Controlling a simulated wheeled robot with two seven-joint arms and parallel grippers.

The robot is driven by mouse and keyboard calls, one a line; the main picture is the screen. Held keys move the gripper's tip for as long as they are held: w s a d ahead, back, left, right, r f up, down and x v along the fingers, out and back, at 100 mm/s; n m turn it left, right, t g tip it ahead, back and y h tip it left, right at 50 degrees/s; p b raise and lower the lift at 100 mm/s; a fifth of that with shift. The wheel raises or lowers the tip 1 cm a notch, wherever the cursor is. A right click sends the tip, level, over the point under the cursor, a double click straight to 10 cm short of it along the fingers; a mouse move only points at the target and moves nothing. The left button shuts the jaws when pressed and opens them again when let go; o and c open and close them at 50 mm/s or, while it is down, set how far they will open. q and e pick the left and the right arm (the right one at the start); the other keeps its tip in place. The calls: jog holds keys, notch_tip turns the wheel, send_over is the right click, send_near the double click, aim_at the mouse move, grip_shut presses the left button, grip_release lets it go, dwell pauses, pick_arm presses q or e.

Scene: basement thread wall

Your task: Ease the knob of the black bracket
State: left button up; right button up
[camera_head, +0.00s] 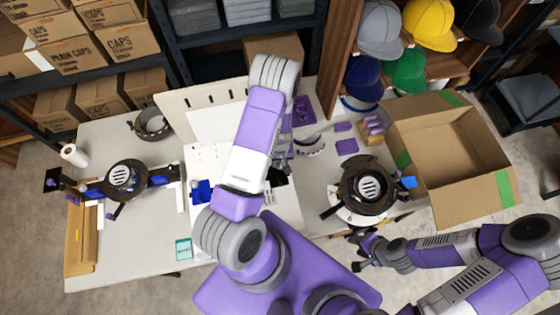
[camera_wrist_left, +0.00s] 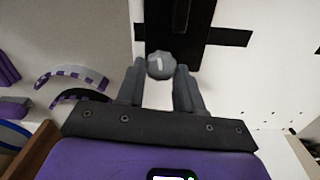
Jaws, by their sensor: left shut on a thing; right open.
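The black bracket (camera_wrist_left: 178,28) runs up a white panel in the left wrist view, with short side arms. Its round grey knob (camera_wrist_left: 160,66) has a light mark on its face. My left gripper (camera_wrist_left: 159,78) has one finger on each side of the knob and is shut on it. In the head view my left gripper (camera_head: 281,162) is mostly behind my own arm, and the knob cannot be made out there. My right gripper (camera_head: 362,252) is open and empty, low in front of the table's right part.
A round black device (camera_head: 367,188) on a white base stands near my right gripper. An open cardboard box (camera_head: 450,150) is at the right. Another black device (camera_head: 122,178) stands on the table's left.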

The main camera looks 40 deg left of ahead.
aim_at(279, 164)
pick_arm(q)
jog(key=n, duration=0.3)
jog(key=shift+n, duration=0.3)
jog(key=n, duration=0.3)
jog(key=shift+s+a+n+b, duration=0.1)
jog(key=shift+s+n+b, duration=0.05)
jog(key=shift+n+b, duration=0.15)
jog(key=n, duration=0.3)
jog(key=shift+n, duration=0.4)
jog(key=shift+s+n, duration=0.15)
jog(key=shift+n, duration=1.75)
jog(key=shift+p, duration=0.3)
jog(key=o, duration=1.1)
jog(key=shift+c, duration=0.2)
jog(key=shift+r, duration=0.1)
notch_tip(279, 164, up, 7)
jog(key=shift+r+p, duration=0.2)
jog(key=shift+p, duration=0.95)
